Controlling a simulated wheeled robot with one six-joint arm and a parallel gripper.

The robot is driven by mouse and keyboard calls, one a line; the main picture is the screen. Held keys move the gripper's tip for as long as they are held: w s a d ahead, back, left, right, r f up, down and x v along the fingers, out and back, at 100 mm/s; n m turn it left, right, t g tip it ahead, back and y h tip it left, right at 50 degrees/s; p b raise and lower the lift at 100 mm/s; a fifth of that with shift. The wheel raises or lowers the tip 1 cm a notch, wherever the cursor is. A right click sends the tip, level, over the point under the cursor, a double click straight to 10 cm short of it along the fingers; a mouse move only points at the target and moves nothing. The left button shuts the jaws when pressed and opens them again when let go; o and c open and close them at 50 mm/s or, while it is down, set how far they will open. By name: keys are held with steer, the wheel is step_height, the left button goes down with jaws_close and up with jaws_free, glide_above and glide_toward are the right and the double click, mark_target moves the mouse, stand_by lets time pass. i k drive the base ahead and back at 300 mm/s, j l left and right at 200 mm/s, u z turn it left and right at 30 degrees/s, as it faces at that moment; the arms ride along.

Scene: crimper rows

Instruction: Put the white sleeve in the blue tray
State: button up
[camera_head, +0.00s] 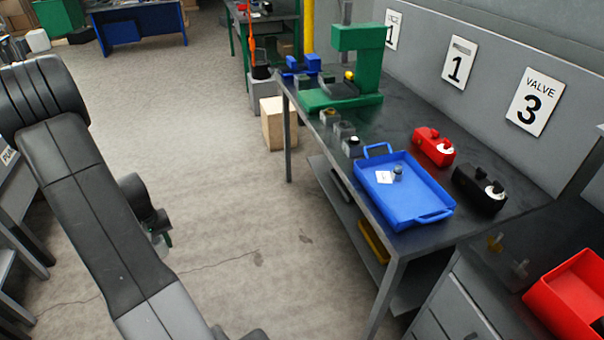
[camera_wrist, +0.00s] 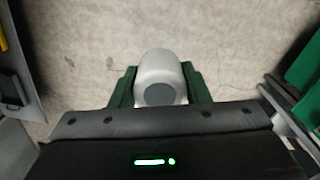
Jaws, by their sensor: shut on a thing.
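The white sleeve (camera_wrist: 158,66) is a pale, rounded cylinder with a dark grey round end facing the wrist camera. My gripper (camera_wrist: 158,88) is shut on it, with one green finger on each side. In the head view my gripper (camera_head: 161,241) hangs over the floor, left of the workbench and well apart from the tray; the sleeve cannot be made out there. The blue tray (camera_head: 423,212) lies on the workbench near its front edge, with raised walls and a handle at each end. A white tag and a small grey-blue piece lie inside it.
The workbench (camera_head: 325,138) also carries a green press (camera_head: 358,72), a red holder (camera_head: 432,146) and a black holder (camera_head: 479,190) beyond the tray. Several small blocks stand left of the tray. A red bin (camera_head: 570,300) is at lower right. Open floor lies between my arm and the bench.

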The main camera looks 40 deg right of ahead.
mark_target(413, 206)
steer(key=i+j+z, duration=0.15)
steer(key=i, duration=0.3)
steer(key=i+z, duration=0.1)
steer(key=z, duration=0.4)
steer(key=i+z, duration=0.1)
steer(key=z, duration=0.4)
steer(key=j+z, duration=0.15)
steer(key=z, duration=0.35)
steer(key=i, duration=0.05)
